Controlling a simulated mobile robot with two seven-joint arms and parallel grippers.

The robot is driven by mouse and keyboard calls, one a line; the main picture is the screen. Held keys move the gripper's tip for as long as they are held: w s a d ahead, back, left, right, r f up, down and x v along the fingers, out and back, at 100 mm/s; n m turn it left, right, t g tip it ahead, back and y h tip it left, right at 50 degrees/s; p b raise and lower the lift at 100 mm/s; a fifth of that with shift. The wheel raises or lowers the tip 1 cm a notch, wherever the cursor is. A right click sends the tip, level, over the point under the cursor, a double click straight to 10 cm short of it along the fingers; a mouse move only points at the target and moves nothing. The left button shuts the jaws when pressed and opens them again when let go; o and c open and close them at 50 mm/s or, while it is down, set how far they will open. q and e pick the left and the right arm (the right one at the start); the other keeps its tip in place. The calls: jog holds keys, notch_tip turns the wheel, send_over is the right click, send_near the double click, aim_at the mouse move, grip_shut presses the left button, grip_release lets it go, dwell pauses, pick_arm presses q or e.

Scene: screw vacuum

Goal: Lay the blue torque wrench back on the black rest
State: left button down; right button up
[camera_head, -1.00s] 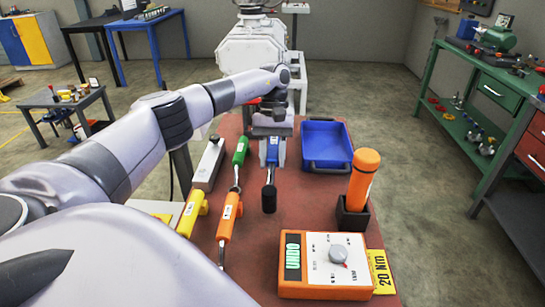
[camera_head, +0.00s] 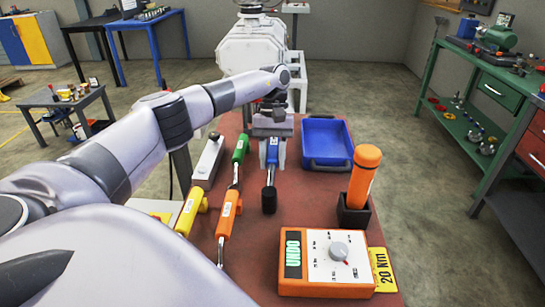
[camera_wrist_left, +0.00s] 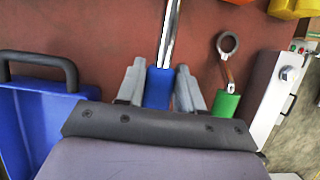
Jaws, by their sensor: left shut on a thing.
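The blue torque wrench (camera_head: 272,154) is in my left gripper (camera_head: 273,158), which is shut around its blue handle. In the left wrist view the handle (camera_wrist_left: 159,88) sits between the two grey fingers, and its chrome shaft runs out past the top edge. In the head view the shaft points toward the near side of the table. A black block (camera_head: 269,200) is at the shaft's near end; I cannot tell whether it is the wrench's head or the black rest. The height of the wrench above the table is unclear. My right gripper is out of view.
Left of the blue wrench lie a green-handled wrench (camera_head: 240,148), an orange one (camera_head: 227,214) and a yellow one (camera_head: 188,213). A blue tray (camera_head: 326,163) is at right. An orange cylinder (camera_head: 364,178) stands in a black holder (camera_head: 352,217), behind an orange dial box (camera_head: 325,288).

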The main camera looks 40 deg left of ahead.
pick_arm(q)
jog(key=shift+f, duration=0.25)
dwell(0.5)
grip_release()
dwell(0.4)
jog(key=shift+r, duration=0.2)
dwell(0.3)
jog(key=shift+r+p, duration=0.5)
jog(key=shift+r, duration=0.3)
jog(key=shift+r, duration=0.15)
jog(key=shift+r+p, duration=2.45)
jog(key=shift+r, duration=0.95)
